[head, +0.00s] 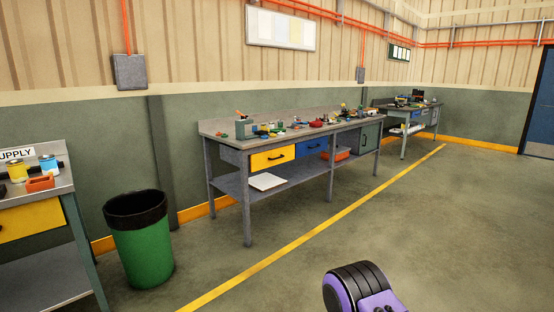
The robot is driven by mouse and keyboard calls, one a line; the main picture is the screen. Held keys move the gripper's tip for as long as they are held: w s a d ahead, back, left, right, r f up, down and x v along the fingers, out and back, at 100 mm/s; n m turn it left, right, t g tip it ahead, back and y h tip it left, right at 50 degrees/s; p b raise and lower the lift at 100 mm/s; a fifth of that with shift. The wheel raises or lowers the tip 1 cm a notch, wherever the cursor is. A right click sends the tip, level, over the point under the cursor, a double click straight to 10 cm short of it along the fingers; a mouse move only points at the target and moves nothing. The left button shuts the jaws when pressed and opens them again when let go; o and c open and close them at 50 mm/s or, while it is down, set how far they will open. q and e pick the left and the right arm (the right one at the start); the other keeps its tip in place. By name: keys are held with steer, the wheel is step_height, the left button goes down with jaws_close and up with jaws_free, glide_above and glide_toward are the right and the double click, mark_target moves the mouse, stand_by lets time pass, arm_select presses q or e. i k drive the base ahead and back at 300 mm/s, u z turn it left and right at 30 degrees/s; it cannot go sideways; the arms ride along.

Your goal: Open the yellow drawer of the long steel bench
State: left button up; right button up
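The long steel bench (218,144) stands against the wall in the middle of the head view, some way off. Its yellow drawer (272,157) has a dark handle, sits under the top near the left end, and looks shut. A blue drawer (314,146) is just right of it. Neither of my grippers is in view. A purple and black part, which seems to be mine, shows at the bottom edge.
A green bin (144,255) stands left of the bench. A nearer bench at the left (70,187) has another yellow drawer (30,220). A farther bench (408,108) stands beyond. Open floor (420,240) lies in front, crossed by a yellow line (286,256).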

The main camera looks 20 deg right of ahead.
mark_target(259, 161)
steer(key=z, duration=0.15)
steer(key=i, duration=1)
steer(key=z, duration=0.75)
steer(key=i, duration=2.9)
steer(key=z, duration=0.5)
